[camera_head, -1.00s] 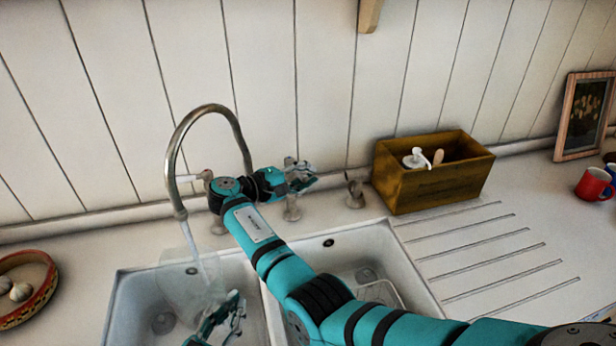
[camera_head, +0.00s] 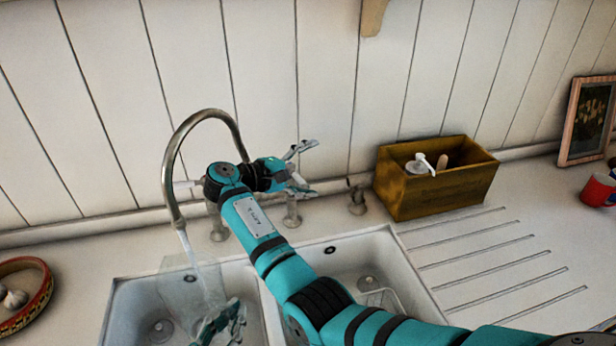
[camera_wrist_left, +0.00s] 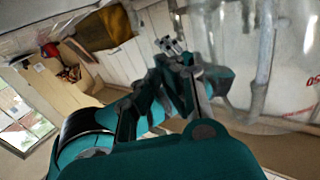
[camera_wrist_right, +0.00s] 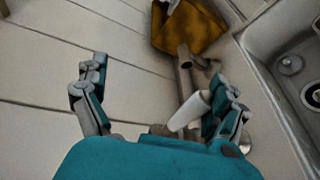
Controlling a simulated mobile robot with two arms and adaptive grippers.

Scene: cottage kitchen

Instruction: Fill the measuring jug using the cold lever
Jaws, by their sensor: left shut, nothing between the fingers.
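The clear measuring jug (camera_head: 176,290) is in the left sink basin under the curved spout (camera_head: 172,150); its transparent wall also fills the right of the left wrist view (camera_wrist_left: 290,75). A pale streak like water runs from the spout tip into the jug. My left gripper (camera_head: 222,325) is shut at the jug's lower right side, with nothing visible between its fingers. My right gripper (camera_head: 303,168) is open above the right tap post (camera_head: 292,215). In the right wrist view a white lever (camera_wrist_right: 188,112) lies beside its right finger. Which lever is cold cannot be told.
A wooden box (camera_head: 435,185) with a pump bottle stands right of the taps. A bowl with garlic (camera_head: 25,290) is at the left, a red mug (camera_head: 598,190) at the right. The ribbed drainer is clear.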

